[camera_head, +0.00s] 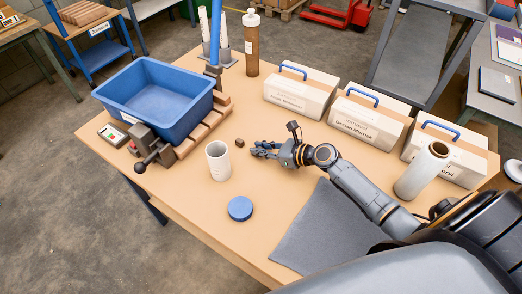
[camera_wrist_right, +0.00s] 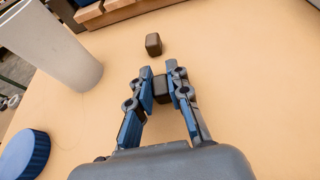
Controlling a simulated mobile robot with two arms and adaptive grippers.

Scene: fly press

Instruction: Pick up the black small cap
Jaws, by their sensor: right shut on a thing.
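My right gripper (camera_head: 262,149) is low over the table, to the right of the white cup. In the right wrist view the gripper (camera_wrist_right: 160,84) has its two fingers closed on a small dark block-shaped piece, the black small cap (camera_wrist_right: 161,92). A second small dark brown piece (camera_wrist_right: 153,44) sits on the table just beyond the fingertips, apart from them. This second piece also shows in the head view (camera_head: 239,142). In the head view the held cap is hidden by the fingers. My left gripper is not in view.
A white cup (camera_head: 218,161) and a blue round lid (camera_head: 240,208) stand to the left. A blue bin (camera_head: 158,98) rests on wooden slats at the back left. White boxes (camera_head: 367,121) line the back right. A grey mat (camera_head: 325,230) lies in front.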

